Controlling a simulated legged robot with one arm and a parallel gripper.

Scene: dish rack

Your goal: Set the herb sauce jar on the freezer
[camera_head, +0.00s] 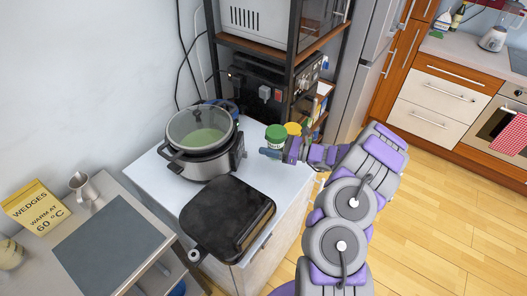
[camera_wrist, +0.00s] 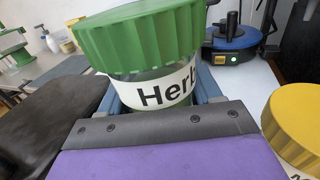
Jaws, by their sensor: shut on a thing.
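The herb sauce jar (camera_head: 275,134) has a green ribbed lid; its white label begins "Herb" in the wrist view (camera_wrist: 165,90). My gripper (camera_head: 278,152) is shut around the jar, with a finger on each side in the wrist view. The jar is upright or slightly tilted, at the back right of the white-topped unit (camera_head: 254,165). I cannot tell whether its base touches the top. A tall grey appliance (camera_head: 366,75), which looks like a fridge or freezer, stands behind to the right. Which unit is the freezer is not marked.
A yellow-lidded jar (camera_head: 293,128) stands close beside the herb jar. A slow cooker (camera_head: 203,145) and a closed black grill (camera_head: 228,215) fill much of the white top. A dark shelf rack (camera_head: 290,50) stands behind. Wooden floor (camera_head: 440,190) is clear at right.

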